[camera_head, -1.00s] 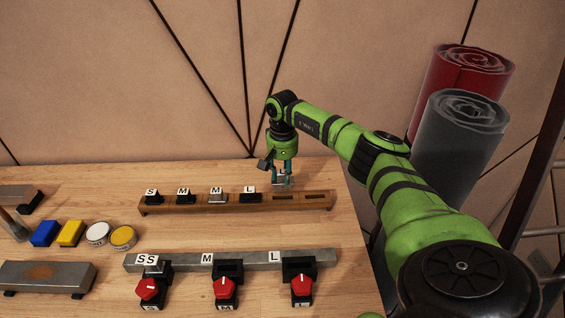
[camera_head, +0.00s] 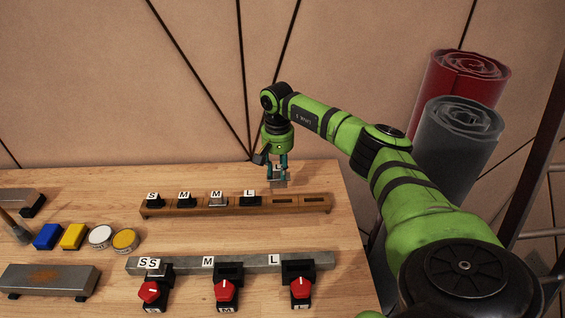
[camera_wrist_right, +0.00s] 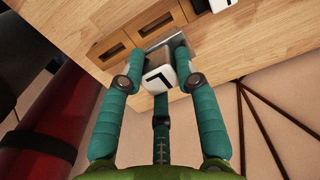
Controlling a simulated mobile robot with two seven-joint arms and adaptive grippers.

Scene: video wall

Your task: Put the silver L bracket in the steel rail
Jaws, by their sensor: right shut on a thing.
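My right gripper (camera_head: 277,171) is shut on the silver L bracket (camera_head: 280,184), just above the back right part of the wooden rack. In the right wrist view, the bracket's metal plate (camera_wrist_right: 180,44) and its white L label (camera_wrist_right: 158,78) show between the fingertips. The steel rail (camera_head: 190,264) is a long grey bar across the front of the table, with white S, M and L labels along its top. A second S tag stands at its left end. My left gripper is not in view.
The wooden rack (camera_head: 290,209) holds several labelled brackets on its left; two slots at its right look empty. Three red-knobbed clamps (camera_head: 226,290) stand along the rail's front. Blue (camera_head: 48,237) and yellow blocks, round tins and a rusty bar (camera_head: 48,278) lie left.

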